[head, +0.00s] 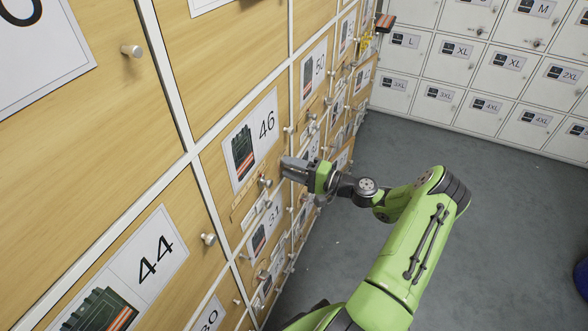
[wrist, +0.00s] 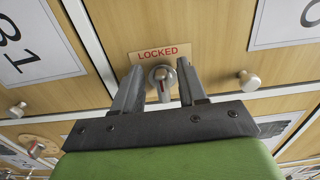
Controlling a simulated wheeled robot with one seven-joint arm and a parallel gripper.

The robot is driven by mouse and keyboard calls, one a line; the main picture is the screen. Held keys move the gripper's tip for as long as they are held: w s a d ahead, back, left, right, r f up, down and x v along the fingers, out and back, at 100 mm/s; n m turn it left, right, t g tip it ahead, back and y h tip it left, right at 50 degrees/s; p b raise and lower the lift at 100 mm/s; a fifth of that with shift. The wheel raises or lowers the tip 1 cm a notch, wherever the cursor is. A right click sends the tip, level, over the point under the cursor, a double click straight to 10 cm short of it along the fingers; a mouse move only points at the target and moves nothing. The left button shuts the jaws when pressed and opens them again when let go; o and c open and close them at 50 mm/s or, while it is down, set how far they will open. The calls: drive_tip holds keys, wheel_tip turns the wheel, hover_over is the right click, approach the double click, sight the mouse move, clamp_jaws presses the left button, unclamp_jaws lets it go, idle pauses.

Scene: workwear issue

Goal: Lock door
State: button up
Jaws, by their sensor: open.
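A round metal lock knob (wrist: 162,79) with a red mark sits on a wooden locker door in the wrist view. A tan plate reading "LOCKED" in red (wrist: 159,52) is fixed just above it. My gripper (head: 288,169) is at the locker wall in the head view, to the right of the door marked 46 (head: 240,165). In the wrist view its two fingers are open, one on each side of the lock knob. I cannot tell whether they touch it. In the head view the gripper hides this lock.
White lockers (head: 450,75) stand at the back right. The grey floor (head: 480,190) is clear, with a blue object (head: 582,277) at the right edge.

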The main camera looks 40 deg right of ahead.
drive_tip(key=p+v, duration=0.2)
drive_tip(key=v, duration=1.3)
drive_tip(key=shift+s+d+p, duration=0.25)
drive_tip(key=shift+p, duration=0.05)
